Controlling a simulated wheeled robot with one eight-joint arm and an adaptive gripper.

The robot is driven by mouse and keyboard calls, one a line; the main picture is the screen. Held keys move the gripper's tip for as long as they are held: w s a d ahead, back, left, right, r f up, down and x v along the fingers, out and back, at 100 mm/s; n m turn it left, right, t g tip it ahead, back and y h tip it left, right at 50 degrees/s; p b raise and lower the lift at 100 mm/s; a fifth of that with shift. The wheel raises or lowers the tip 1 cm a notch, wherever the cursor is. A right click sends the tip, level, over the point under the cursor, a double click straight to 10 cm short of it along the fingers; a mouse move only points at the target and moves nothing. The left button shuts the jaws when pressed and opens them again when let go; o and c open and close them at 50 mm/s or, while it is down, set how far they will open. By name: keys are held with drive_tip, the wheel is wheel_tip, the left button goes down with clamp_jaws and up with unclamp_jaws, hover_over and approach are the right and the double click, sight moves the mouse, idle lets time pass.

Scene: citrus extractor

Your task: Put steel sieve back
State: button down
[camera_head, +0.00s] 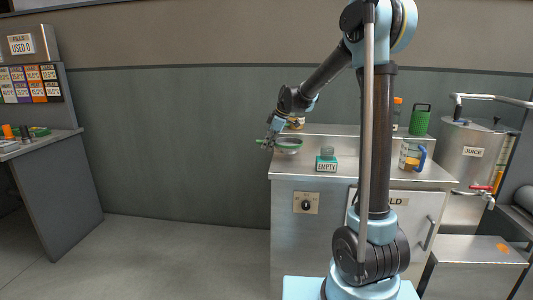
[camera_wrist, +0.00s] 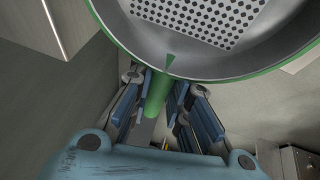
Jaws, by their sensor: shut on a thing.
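The steel sieve (camera_wrist: 190,22) has a perforated bottom, a green rim and a green handle (camera_wrist: 156,95). In the wrist view my gripper (camera_wrist: 158,98) is shut on the handle, and the sieve's bowl extends beyond the fingers, partly cut off by the top edge. In the head view my gripper (camera_head: 272,137) is at the left end of the steel counter (camera_head: 400,175). The sieve (camera_head: 288,145) shows there as a small green-rimmed bowl near the counter's left edge. I cannot tell whether it touches the counter.
A box labelled EMPTY (camera_head: 326,163) stands on the counter, right of the sieve. A jug with a blue handle (camera_head: 412,155), a green grater (camera_head: 419,121) and a JUICE tank (camera_head: 474,150) are farther right. A side table (camera_head: 40,142) is at the far left. The floor between is clear.

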drive_tip(key=shift+f, duration=1.75)
drive_tip(key=c, duration=1.5)
unclamp_jaws()
